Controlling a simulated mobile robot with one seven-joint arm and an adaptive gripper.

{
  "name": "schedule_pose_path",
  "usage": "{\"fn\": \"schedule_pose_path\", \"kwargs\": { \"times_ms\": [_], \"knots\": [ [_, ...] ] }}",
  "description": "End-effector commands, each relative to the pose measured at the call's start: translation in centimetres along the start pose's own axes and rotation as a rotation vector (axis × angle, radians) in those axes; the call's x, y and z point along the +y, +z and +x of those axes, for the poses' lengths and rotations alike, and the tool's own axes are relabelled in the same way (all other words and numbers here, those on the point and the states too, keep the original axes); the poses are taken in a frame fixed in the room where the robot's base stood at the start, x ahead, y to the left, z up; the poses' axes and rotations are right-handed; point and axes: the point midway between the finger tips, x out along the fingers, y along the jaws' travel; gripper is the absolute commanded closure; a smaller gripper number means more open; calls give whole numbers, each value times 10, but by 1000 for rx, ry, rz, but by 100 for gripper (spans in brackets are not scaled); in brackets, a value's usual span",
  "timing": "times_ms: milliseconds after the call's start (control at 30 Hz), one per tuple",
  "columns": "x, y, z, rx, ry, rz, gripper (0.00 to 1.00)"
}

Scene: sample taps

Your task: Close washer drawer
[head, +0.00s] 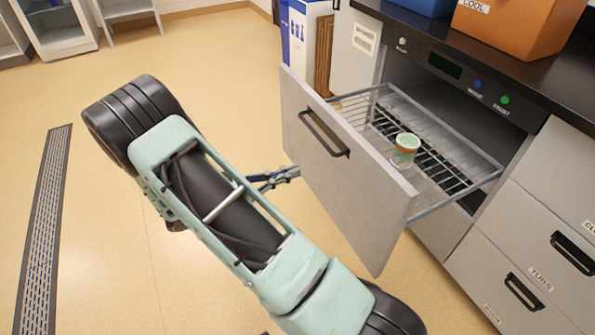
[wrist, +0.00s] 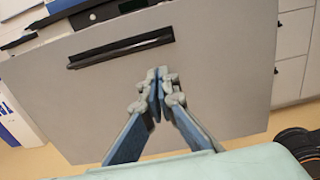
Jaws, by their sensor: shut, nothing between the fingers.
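The washer drawer (head: 345,175) is pulled out from the washer (head: 460,75), with a grey front panel and a black handle (head: 322,133). Its wire basket (head: 455,150) shows behind the panel and holds a jar (head: 405,150) with a green and orange top. My gripper (head: 292,173) is at the outer face of the drawer front, below the handle. In the wrist view the shut fingertips (wrist: 160,75) point at the grey panel (wrist: 225,75) just under the handle (wrist: 120,48). I cannot tell whether they touch it.
Drawers (head: 535,255) with black handles stand right of the washer. An orange box (head: 515,25) and a blue box (head: 425,5) sit on the dark counter (head: 545,75). A blue and white box (head: 297,35) stands behind the drawer. The floor at left is open, with a drain grate (head: 45,220).

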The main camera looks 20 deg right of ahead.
Motion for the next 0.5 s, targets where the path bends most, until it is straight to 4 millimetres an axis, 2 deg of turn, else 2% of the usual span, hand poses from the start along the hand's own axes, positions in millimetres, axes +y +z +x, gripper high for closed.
{"fn": "schedule_pose_path", "kwargs": {
  "times_ms": [300, 500],
  "knots": [
    [-2, -2, 70, -1, -6, 2, 100],
    [-2, -2, 102, 1, -5, 3, 100]
  ]
}}
